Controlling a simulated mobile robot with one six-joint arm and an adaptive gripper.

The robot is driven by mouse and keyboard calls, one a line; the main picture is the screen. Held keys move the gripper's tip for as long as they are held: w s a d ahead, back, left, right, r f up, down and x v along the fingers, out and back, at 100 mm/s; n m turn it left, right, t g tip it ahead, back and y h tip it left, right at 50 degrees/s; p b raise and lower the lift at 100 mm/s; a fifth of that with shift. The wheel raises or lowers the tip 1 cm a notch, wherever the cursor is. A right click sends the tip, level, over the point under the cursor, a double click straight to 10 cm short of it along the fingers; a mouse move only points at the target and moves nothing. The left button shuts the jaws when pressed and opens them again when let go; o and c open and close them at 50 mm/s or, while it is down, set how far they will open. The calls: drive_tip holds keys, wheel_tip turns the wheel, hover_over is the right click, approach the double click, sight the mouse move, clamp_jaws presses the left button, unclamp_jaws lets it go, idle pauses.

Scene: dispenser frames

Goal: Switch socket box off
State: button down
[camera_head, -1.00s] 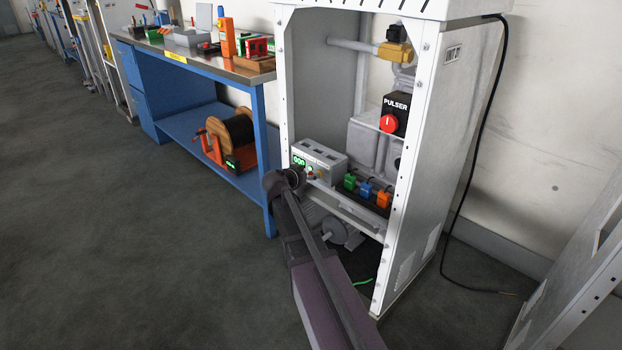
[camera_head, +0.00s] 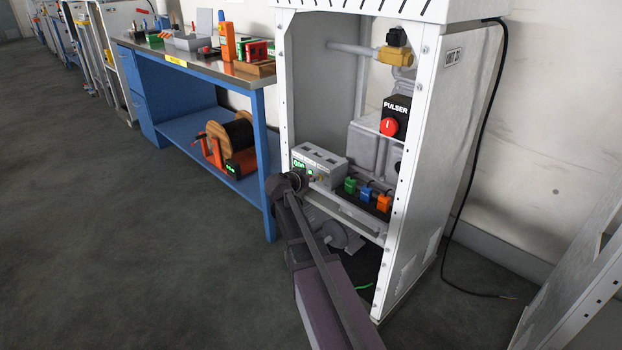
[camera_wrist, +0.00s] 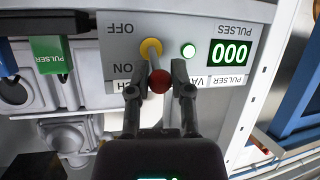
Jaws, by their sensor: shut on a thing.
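The grey socket box (camera_head: 318,160) sits on a shelf inside the white cabinet. My gripper (camera_wrist: 157,86) is shut on the red-tipped switch lever, one finger on each side.
Green, blue and orange plugs (camera_head: 383,203) stand right of the box. A PULSER unit with a red knob (camera_head: 388,126) is above. The cabinet's side posts (camera_head: 286,100) border the opening. A blue workbench (camera_head: 200,128) stands left; the floor in front is clear.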

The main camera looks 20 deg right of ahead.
drive_tip(key=shift+f+b, duration=0.3)
drive_tip(key=shift+b, duration=0.4)
drive_tip(key=shift+a+f+h+b, duration=0.1)
drive_tip(key=shift+f+h+b, duration=0.15)
drive_tip(key=shift+h+b, duration=0.45)
wheel_tip(320, 180, down, 2)
drive_tip(key=n+t+h+b, duration=0.1)
drive_tip(key=t+h+b, duration=0.1)
drive_tip(key=b, duration=0.4)
drive_tip(key=t+h+b, duration=0.2)
drive_tip(key=h+b, duration=0.1)
drive_tip(key=b, duration=0.4)
drive_tip(key=shift+f+n+h, duration=0.2)
drive_tip(key=shift+n+h, duration=0.1)
drive_tip(key=shift+n, duration=0.1)
drive_tip(key=shift+b, duration=0.5)
drive_tip(key=shift+r, duration=0.1)
